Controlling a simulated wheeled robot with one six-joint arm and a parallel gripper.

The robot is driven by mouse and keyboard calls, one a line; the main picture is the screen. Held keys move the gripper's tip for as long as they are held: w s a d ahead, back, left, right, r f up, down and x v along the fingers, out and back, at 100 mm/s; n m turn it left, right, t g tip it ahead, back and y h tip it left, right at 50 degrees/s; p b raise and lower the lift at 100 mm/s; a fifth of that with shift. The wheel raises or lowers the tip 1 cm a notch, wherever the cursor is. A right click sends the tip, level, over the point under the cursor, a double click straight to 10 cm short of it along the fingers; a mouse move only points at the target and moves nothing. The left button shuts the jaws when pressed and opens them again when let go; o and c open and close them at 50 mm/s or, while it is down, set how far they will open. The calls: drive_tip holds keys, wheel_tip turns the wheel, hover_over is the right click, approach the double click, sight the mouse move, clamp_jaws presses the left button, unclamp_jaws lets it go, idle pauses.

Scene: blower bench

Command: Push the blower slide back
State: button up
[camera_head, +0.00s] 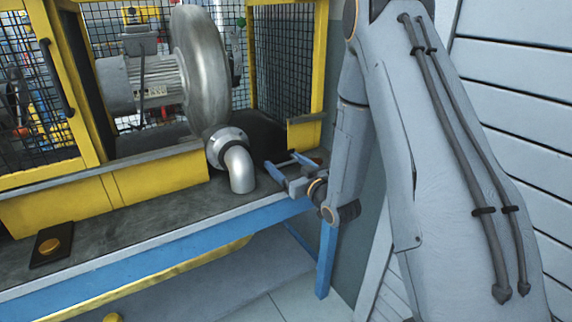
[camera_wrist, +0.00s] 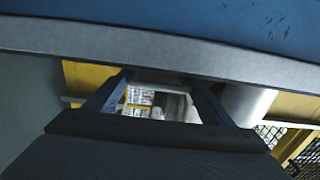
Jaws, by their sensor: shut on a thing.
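The blower (camera_head: 203,68) has a round silver housing, with a grey motor (camera_head: 143,83) at its left. It stands inside the yellow frame. Its silver elbow pipe (camera_head: 240,168) comes out at the front and bends down to the bench top; it also shows in the wrist view (camera_wrist: 246,102). My gripper (camera_head: 285,165) is low at the bench's right end, just right of the elbow pipe. In the wrist view its two fingers (camera_wrist: 158,85) stand apart, with a pale grey bar (camera_wrist: 155,77) between their tips. I cannot tell whether this bar belongs to the slide.
A mesh door (camera_head: 35,95) stands at the left. A slatted wall (camera_head: 520,110) is at the right.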

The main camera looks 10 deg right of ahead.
sight(279, 158)
drive_tip(key=b+x, duration=0.1)
drive_tip(key=x, duration=0.5)
drive_tip(key=shift+f, duration=0.1)
drive_tip(key=shift+w, duration=0.1)
drive_tip(key=shift+r, duration=0.25)
drive_tip(key=o, duration=1.5)
drive_tip(key=shift+d, duration=0.15)
drive_tip(key=shift+a+r, duration=0.1)
drive_tip(key=shift+a, duration=0.25)
